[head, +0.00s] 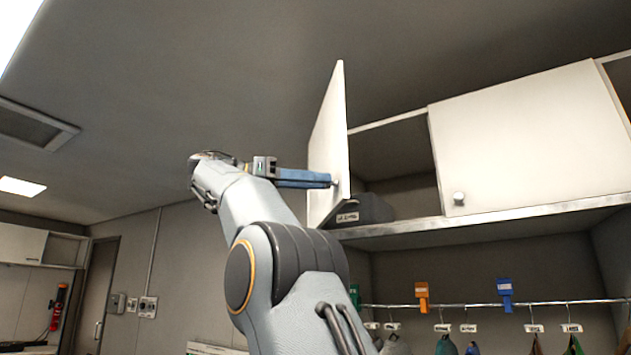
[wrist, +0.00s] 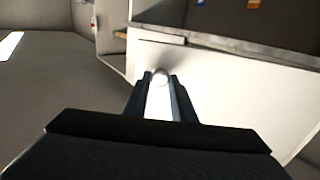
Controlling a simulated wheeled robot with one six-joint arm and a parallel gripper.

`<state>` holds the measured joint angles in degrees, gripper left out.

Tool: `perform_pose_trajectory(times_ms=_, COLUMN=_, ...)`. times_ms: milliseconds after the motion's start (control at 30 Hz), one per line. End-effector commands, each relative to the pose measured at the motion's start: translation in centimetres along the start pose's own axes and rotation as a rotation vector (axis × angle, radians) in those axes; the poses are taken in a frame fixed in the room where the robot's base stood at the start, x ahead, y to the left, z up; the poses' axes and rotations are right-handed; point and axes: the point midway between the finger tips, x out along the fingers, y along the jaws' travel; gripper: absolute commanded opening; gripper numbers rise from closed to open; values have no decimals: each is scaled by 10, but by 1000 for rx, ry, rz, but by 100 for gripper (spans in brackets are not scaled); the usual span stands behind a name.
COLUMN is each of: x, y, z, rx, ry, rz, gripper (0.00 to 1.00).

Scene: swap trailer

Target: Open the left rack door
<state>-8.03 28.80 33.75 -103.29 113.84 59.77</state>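The left rack door (head: 330,147), a white panel, stands swung well out from the overhead rack and shows nearly edge-on in the head view. In the wrist view the door (wrist: 225,95) fills the right side. Its round metal knob (wrist: 160,77) sits between my fingertips, with a finger close on each side. My gripper (head: 331,181) reaches the knob from the left in the head view; it also shows in the wrist view (wrist: 161,80). The fingers look closed around the knob, though the contact itself is hard to see.
The right rack door (head: 530,140) is shut. Below hangs a rail (head: 460,305) with tags and hangers.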

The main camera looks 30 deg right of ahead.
Motion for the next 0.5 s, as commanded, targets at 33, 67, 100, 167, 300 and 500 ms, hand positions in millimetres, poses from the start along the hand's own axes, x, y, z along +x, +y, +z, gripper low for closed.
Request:
perform_pose_trajectory(times_ms=33, x=0, y=1, z=1, rx=-1, ry=-3, rz=2, gripper=30)
perform_pose_trajectory(times_ms=67, x=0, y=1, z=1, rx=-1, ry=-3, rz=2, gripper=35)
perform_pose_trajectory(times_ms=100, x=0, y=0, z=1, rx=-1, ry=-2, rz=2, gripper=40)
perform_pose_trajectory(times_ms=167, x=0, y=0, z=1, rx=-1, ry=-2, rz=1, gripper=40)
perform_pose_trajectory(times_ms=300, x=0, y=0, z=0, rx=-1, ry=-1, rz=0, gripper=40)
perform_pose_trajectory(times_ms=500, x=-4, y=0, z=0, rx=0, ry=-1, rz=-1, gripper=40)
